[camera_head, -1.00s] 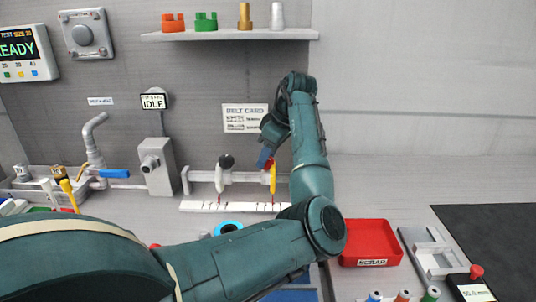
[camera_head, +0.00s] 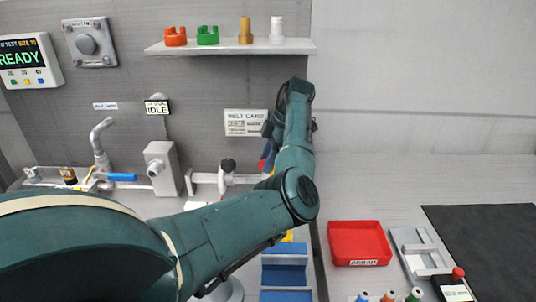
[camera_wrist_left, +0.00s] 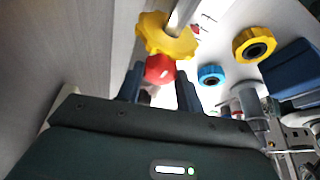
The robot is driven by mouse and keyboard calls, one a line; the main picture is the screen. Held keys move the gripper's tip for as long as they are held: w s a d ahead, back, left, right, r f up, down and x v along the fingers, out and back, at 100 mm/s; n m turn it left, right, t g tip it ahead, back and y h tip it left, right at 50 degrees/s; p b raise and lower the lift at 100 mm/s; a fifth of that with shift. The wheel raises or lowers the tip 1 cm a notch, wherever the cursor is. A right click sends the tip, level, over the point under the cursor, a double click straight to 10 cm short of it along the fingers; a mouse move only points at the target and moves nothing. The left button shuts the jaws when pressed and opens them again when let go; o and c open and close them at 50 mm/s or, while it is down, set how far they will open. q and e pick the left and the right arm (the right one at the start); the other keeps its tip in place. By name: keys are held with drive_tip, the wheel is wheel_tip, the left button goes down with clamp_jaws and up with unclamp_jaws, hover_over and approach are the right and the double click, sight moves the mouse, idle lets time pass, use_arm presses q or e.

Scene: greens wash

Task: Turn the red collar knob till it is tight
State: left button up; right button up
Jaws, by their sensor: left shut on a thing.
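The red collar knob (camera_wrist_left: 160,69) is between the two dark fingers of my left gripper (camera_wrist_left: 160,84) in the left wrist view. The gripper is shut on it. A yellow lobed wheel (camera_wrist_left: 165,38) on a pale rod lies just beyond the knob. In the head view my left forearm covers most of this spot. A small red patch (camera_head: 262,166) shows beside the blue fingers (camera_head: 270,157), near the white pipe fitting (camera_head: 228,180). How tight the knob sits cannot be told. My right gripper is not in view.
A blue ring (camera_wrist_left: 211,75) and another yellow wheel (camera_wrist_left: 254,45) lie right of the gripper. A red scrap tray (camera_head: 358,243) and a grey fixture (camera_head: 418,250) stand to the right. A shelf (camera_head: 230,47) with several parts is above. The black mat (camera_head: 485,245) is clear.

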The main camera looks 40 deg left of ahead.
use_arm(q)
drive_tip(key=shift+n, duration=0.5)
drive_tip(key=o, duration=1)
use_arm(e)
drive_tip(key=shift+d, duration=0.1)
use_arm(q)
drive_tip(key=shift+r, duration=0.1)
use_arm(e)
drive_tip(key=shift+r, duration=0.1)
